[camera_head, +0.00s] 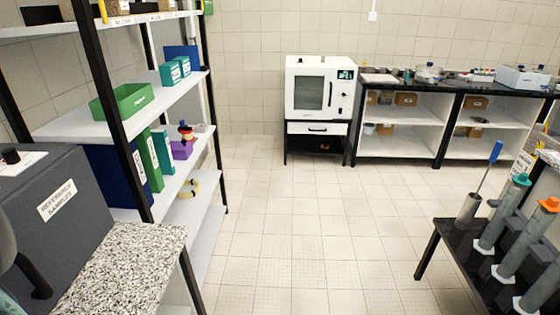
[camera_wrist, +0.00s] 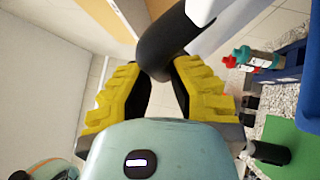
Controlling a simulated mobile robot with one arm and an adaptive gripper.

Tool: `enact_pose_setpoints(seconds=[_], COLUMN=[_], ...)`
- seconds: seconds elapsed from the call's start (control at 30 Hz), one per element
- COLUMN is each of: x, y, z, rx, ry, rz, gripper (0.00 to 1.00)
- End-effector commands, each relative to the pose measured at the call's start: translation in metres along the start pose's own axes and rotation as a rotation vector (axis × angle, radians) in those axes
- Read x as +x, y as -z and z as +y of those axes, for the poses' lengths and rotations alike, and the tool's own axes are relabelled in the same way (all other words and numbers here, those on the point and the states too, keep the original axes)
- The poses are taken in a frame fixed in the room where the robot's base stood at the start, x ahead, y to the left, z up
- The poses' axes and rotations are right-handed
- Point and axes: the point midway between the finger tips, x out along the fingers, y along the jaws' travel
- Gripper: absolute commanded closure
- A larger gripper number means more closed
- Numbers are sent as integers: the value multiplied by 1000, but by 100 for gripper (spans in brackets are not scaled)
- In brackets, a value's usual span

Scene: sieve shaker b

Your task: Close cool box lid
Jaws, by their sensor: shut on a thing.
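The cool box (camera_head: 75,185) is a dark grey box labelled "REFERENCE SAMPLES" at the left of the head view, at the speckled counter. A dark curved handle (camera_head: 38,285) shows at its near side, cut by the frame edge. In the wrist view my gripper (camera_wrist: 157,75), with yellow ribbed fingers, is shut on a thick dark curved bar (camera_wrist: 165,40), which looks like this handle. A white part lies just beyond the bar. The lid's angle and the box's inside cannot be made out.
The speckled counter (camera_head: 125,265) is clear beside the box. Shelves (camera_head: 95,130) with a green bin (camera_head: 122,101) stand behind it. A bottle with a red cap (camera_wrist: 250,59) lies near the gripper's right in the wrist view. The tiled floor (camera_head: 290,220) is free.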

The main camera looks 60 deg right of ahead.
Motion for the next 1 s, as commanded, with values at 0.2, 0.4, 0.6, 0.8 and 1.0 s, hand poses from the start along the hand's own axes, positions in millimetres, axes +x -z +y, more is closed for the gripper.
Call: enact_pose_setpoints(seconds=[0.2, 0.4, 0.6, 0.8, 1.0], x=[-20, -35, -49, -59, -66], y=[21, 35, 48, 58, 66], z=[-34, -53, -72, -90, -105], rx=[-77, -144, -212, -273, -275], ry=[-71, -137, -206, -268, -264], rz=[6, 4, 1, -1, 2], gripper=[100, 100, 100, 100, 100])
